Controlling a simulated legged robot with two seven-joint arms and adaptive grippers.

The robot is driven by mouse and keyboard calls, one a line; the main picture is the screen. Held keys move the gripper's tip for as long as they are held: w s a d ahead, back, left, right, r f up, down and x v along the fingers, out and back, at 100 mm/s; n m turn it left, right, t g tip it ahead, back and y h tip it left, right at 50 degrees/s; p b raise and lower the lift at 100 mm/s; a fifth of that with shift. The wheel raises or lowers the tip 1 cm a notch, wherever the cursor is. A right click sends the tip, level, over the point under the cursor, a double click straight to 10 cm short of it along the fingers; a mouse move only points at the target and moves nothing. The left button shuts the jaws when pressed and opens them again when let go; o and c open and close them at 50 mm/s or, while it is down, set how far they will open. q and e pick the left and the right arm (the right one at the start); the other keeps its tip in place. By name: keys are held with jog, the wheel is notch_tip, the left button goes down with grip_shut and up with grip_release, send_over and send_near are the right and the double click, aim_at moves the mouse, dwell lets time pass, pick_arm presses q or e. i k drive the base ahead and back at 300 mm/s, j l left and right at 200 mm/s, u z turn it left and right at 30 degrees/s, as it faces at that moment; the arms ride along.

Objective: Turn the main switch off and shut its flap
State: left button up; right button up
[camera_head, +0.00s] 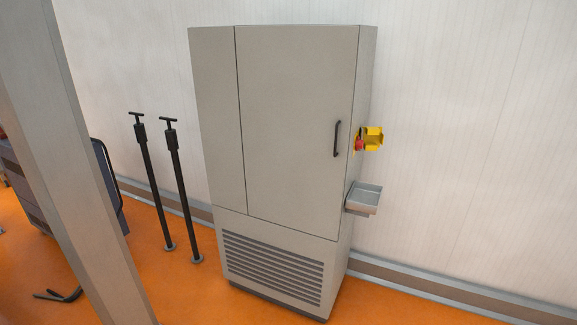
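The main switch (359,145) is a small red knob on a yellow mount on the right side of a tall grey cabinet (295,120). Its yellow flap (374,138) stands out to the right of the red knob and looks open. The knob's exact turn position is too small to tell. Neither of my grippers shows in the head view.
A grey tray (364,198) juts from the cabinet's side below the switch. The cabinet door has a black handle (337,138). Two black posts (183,190) stand left of the cabinet. A large grey beam (62,150) blocks the left foreground. Orange floor (375,305) is clear at lower right.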

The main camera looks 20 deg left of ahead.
aim_at(359, 143)
jog(key=i+l, duration=0.35)
jog(key=i+l+u, duration=0.15)
jog(key=i+l, duration=0.2)
jog(key=l, duration=0.2)
